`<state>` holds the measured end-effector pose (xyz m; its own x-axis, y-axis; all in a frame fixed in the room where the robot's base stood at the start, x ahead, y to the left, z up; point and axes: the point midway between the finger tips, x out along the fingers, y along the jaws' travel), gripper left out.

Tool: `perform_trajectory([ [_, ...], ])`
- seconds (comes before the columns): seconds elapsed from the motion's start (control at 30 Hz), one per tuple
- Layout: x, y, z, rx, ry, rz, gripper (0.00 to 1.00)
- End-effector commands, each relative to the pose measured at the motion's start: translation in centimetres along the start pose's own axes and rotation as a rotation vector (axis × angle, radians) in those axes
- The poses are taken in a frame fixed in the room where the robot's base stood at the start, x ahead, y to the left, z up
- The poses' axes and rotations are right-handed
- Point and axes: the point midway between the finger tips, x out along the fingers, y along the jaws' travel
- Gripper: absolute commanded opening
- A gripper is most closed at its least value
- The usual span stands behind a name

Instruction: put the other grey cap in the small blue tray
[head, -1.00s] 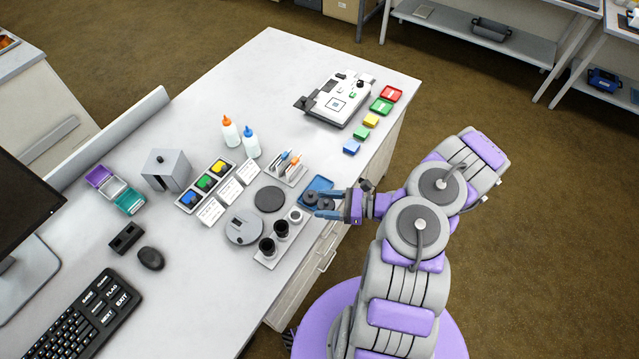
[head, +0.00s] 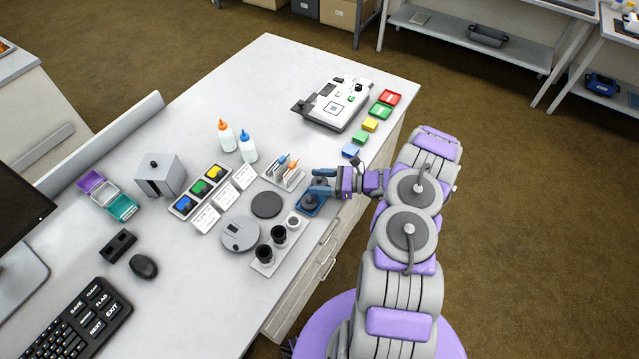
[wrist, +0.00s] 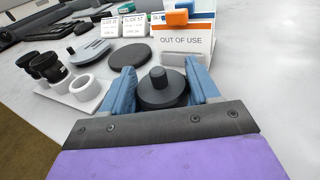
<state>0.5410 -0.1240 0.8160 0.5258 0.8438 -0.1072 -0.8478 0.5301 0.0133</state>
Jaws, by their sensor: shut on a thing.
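My gripper (head: 322,183) is at the far side of the small blue tray (head: 318,209), near the bench's front edge. Its blue fingers (wrist: 163,88) are shut on a dark grey cap (wrist: 163,94), a round disc with a knob on top. The held cap shows upright between the fingers in the wrist view. In the head view the fingers partly cover it, and I cannot tell its height above the tray. Another grey cap (head: 310,202) sits in the tray's near part. The wrist view does not clearly show the tray.
A slide rack (head: 285,175) stands just beyond the tray; its "OUT OF USE" card (wrist: 185,40) faces the wrist camera. A dark round pad (head: 266,205), a grey disc (head: 240,234) and a white holder with black eyepieces (head: 272,245) are to the left. Bench right of the tray is clear.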

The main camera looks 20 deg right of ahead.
Motion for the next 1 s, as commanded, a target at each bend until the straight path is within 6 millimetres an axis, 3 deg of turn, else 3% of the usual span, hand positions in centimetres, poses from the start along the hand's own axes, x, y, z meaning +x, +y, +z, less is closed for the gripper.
perform_trajectory([
  [0.8,0.2,0.1,-1.6,0.002,0.002,0.000,0.33],
  [0.83,0.2,0.1,-1.6,0.002,0.002,0.001,0.62],
  [0.93,0.2,0.1,-1.7,0.003,0.003,0.001,0.71],
  [1.0,0.2,0.1,-1.7,0.003,0.003,0.002,0.71],
])
